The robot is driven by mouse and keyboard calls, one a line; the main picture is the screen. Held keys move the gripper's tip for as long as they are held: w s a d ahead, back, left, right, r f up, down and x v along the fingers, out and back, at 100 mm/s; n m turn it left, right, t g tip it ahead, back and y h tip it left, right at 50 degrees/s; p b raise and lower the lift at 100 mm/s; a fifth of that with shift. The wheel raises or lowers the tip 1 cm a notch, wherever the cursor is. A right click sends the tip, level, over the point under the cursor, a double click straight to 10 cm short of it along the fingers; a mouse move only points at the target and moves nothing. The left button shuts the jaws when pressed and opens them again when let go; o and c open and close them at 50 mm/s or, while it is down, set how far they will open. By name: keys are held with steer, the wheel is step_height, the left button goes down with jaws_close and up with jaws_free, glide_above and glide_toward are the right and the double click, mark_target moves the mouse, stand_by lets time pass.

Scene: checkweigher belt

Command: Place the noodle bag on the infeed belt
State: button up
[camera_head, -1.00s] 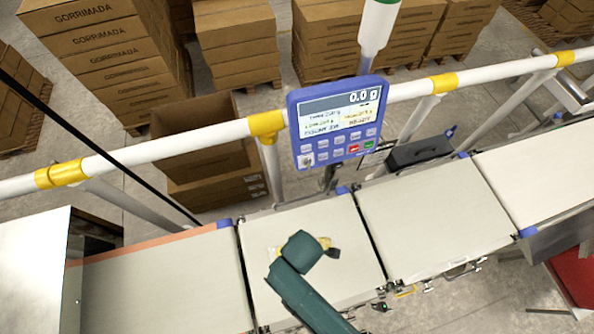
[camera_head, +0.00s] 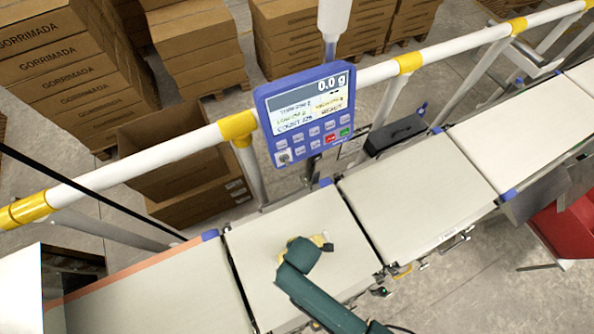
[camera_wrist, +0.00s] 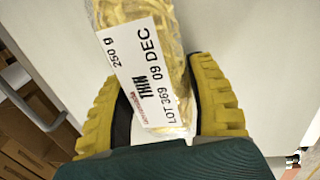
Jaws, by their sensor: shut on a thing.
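My gripper (camera_wrist: 156,88) has yellow ribbed fingers and is shut on the noodle bag (camera_wrist: 172,28), a clear bag of pale yellow noodles with a white label reading 250 g, LOT 369, 09 DEC. The bag sticks out beyond the fingers, over a pale surface. In the head view my gripper (camera_head: 323,243) is over the middle belt section (camera_head: 290,222), mostly behind my green arm; the bag cannot be made out there. Its height above the belt cannot be told. A left belt section with an orange edge (camera_head: 150,295) lies alongside. No label shows which section is the infeed belt.
A blue display reading 0.0 g (camera_head: 304,110) stands behind the belts on a white and yellow rail (camera_head: 170,152). Another belt section (camera_head: 415,195) lies to the right, bare. A red bin (camera_head: 568,230) is at the far right. Cartons stand behind the rail.

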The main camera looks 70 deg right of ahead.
steer(key=o, duration=1.2)
steer(key=shift+f, duration=0.1)
steer(key=r, duration=0.4)
steer(key=s+a+r+p, duration=0.1)
steer(key=r, duration=0.7)
steer(key=shift+s+a+p, duration=0.15)
steer(key=shift+a+p, duration=0.05)
steer(key=shift+p, duration=0.15)
